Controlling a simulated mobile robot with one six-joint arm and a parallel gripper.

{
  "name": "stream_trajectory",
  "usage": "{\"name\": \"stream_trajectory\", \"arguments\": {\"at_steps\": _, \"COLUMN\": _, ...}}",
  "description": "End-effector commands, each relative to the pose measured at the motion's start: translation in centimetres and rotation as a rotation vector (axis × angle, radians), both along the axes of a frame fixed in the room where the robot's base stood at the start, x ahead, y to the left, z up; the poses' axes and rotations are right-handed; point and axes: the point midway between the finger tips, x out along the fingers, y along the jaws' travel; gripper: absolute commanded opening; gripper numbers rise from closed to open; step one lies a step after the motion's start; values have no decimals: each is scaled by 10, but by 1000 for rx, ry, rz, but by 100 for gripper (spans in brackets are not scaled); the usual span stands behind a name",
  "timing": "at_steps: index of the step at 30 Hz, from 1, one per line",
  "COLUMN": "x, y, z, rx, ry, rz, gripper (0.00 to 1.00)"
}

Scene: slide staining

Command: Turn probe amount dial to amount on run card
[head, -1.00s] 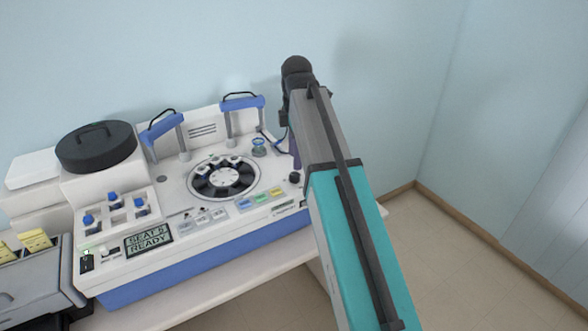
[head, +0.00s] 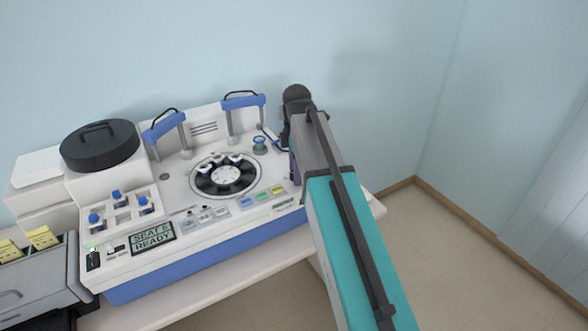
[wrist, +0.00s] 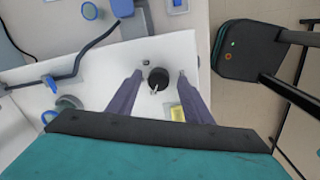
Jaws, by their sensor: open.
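A black round dial with a pale pointer mark (wrist: 158,79) sits on the white panel in the wrist view. My gripper (wrist: 160,74) is open, with one purple finger on each side of the dial and a gap to it on both sides. I cannot tell how far above the panel the fingertips are. In the head view my arm hides the dial at the right end of the white staining machine (head: 280,216). The dial's scale is not legible. I cannot make out a run card.
A screen (head: 152,238) reads "SEATS READY". A black carousel (head: 224,176), blue-handled arms (head: 243,102) and coloured buttons (head: 262,196) are on the machine. A yellow patch (wrist: 178,113) lies near my right finger. A black-seated stool or chair (wrist: 243,50) stands at right.

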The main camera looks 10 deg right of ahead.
Motion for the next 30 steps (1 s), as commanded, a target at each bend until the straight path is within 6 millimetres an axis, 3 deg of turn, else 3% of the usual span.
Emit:
{"name": "stream_trajectory", "arguments": {"at_steps": 6, "x": 0, "y": 0, "z": 0, "rx": 0, "ry": 0, "rz": -1, "gripper": 44}}
{"name": "stream_trajectory", "arguments": {"at_steps": 13, "x": 0, "y": -1, "z": 0, "rx": 0, "ry": 1, "rz": -1, "gripper": 5}}
{"name": "stream_trajectory", "arguments": {"at_steps": 15, "x": 0, "y": 6, "z": 0, "rx": 1, "ry": 1, "rz": 0, "gripper": 5}}
{"name": "stream_trajectory", "arguments": {"at_steps": 30, "x": -2, "y": -4, "z": -1, "rx": -1, "ry": 5, "rz": -113, "gripper": 5}}
